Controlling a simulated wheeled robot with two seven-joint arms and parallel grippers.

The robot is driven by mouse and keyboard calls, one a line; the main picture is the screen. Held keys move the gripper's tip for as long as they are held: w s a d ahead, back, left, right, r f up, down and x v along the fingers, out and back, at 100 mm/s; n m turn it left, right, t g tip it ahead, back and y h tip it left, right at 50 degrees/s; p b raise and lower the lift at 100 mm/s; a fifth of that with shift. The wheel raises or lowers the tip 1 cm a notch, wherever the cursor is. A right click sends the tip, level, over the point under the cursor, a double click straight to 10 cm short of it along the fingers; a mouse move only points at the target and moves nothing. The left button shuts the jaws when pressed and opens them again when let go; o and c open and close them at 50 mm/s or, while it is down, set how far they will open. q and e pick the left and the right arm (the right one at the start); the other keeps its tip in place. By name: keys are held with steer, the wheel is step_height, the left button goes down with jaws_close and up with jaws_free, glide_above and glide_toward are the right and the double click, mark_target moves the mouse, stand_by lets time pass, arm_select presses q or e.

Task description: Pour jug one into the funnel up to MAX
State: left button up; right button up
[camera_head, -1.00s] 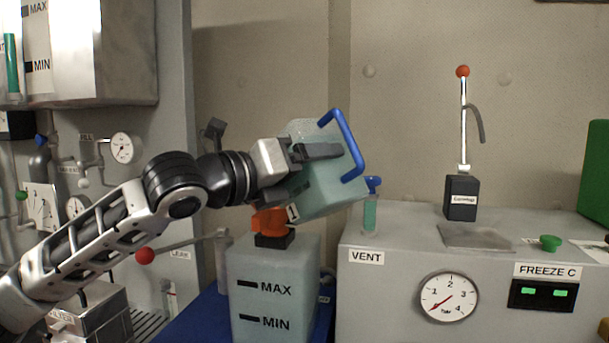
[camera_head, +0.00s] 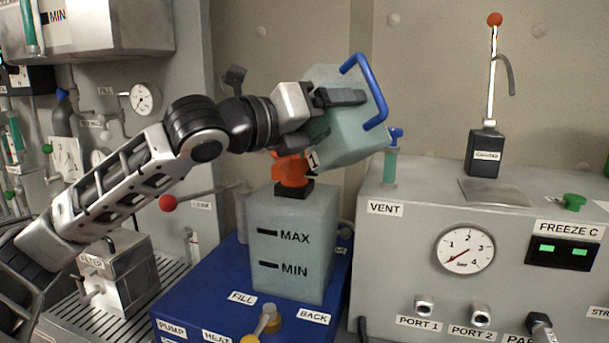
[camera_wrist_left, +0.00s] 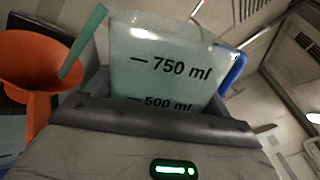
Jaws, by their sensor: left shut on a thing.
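Jug one (camera_head: 345,130) is a translucent pale green jug with a blue handle and a "1" label. It is tilted above the orange funnel (camera_head: 291,170), its lower corner close to the funnel. My left gripper (camera_head: 335,98) is shut on the jug. In the left wrist view the jug (camera_wrist_left: 165,60) shows 750 ml and 500 ml marks, and the funnel (camera_wrist_left: 38,65) lies to its left. The funnel sits on a translucent tank (camera_head: 292,215) with MAX and MIN marks. The liquid level in the tank is hard to make out. My right gripper is not seen.
The tank stands on a blue base (camera_head: 205,303) with FILL and BACK labels and a yellow-knobbed valve (camera_head: 262,325). A grey cabinet (camera_head: 400,260) with a gauge and ports is at right. A red-knobbed lever (camera_head: 168,203) is near my left arm.

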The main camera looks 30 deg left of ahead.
mark_target(327, 84)
arm_select(q)
steer(key=shift+r, duration=0.35)
steer(key=shift+r+n, duration=0.35)
steer(key=shift+n, duration=0.35)
steer(key=shift+r, duration=0.1)
stand_by(0.7)
steer(key=shift+r+n, duration=0.45)
steer(key=shift+n, duration=0.25)
steer(key=shift+r, duration=0.1)
stand_by(1.1)
steer(key=shift+a+r+n, duration=0.1)
steer(key=shift+r+n, duration=0.3)
steer(key=shift+n, duration=0.4)
steer(key=shift+r, duration=0.1)
stand_by(0.9)
steer(key=shift+a+r+n, duration=0.1)
steer(key=shift+r+n, duration=0.3)
steer(key=shift+n, duration=0.3)
